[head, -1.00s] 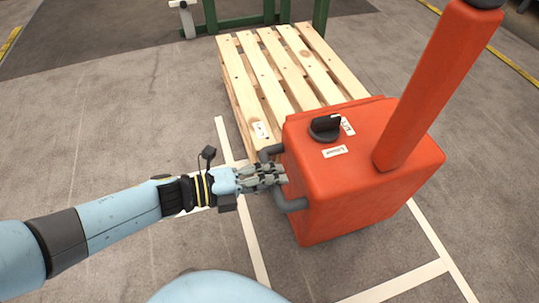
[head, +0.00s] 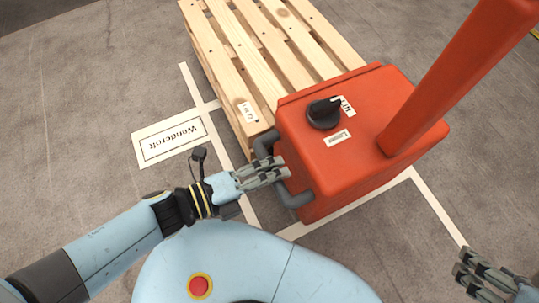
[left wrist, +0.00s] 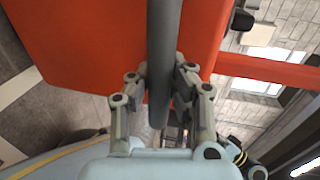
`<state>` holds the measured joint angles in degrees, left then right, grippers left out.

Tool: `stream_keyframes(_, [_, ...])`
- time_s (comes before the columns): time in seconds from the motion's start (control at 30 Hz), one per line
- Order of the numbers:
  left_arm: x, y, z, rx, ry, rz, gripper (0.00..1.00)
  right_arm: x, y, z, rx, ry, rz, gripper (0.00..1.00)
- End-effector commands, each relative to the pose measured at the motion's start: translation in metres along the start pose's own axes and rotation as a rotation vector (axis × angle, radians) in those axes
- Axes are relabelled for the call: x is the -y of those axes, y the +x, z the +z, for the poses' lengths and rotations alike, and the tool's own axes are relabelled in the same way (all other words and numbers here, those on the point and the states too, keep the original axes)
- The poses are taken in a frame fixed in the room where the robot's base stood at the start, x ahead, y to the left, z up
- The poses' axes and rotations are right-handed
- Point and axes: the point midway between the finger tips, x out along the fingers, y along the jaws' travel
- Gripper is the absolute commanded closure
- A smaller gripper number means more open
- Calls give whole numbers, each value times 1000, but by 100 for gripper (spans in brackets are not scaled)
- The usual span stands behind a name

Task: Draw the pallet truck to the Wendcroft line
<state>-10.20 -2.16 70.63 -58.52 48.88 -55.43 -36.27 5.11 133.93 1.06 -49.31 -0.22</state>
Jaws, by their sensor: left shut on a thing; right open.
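The red pallet truck (head: 355,165) stands on the floor with a wooden pallet (head: 262,65) behind its body. Its grey side handle (head: 296,197) is on the left face. My left gripper (head: 284,172) is shut on this handle; in the left wrist view the grey bar (left wrist: 164,40) runs between the fingers. A black knob (head: 323,113) sits on top, its ridge toward the upper-right label. A floor plate reading Wendcroft (head: 172,138) lies left of the truck. A white cross line (head: 345,205) shows just below the truck's body. My right gripper (head: 480,270) is open and empty at lower right.
A tilted red mast (head: 460,75) rises from the truck at the right. White floor lines run along the left side (head: 208,105) and at the right (head: 437,208). My own pale blue base fills the bottom.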

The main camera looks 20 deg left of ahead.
Motion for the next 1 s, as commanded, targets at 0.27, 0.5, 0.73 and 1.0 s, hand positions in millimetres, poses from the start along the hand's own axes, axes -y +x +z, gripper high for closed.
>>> stream_keyframes(0.27, [-3, -3, -4, -3, -3, 7, 100, 0, 0, 0, 1, 0, 0, 51])
stream_keyframes(0.5, [-3, -2, -3, -2, -2, 6, 63, 0, 0, 0, 0, 0, 0, 51])
stream_keyframes(0.73, [-1, -1, -2, 0, -1, 3, 54, 0, 0, 0, 0, 0, 0, 51])
stream_keyframes(1.0, [-2, -18, -2, -1, 1, 5, 54, 0, 0, 0, 0, 0, 0, 51])
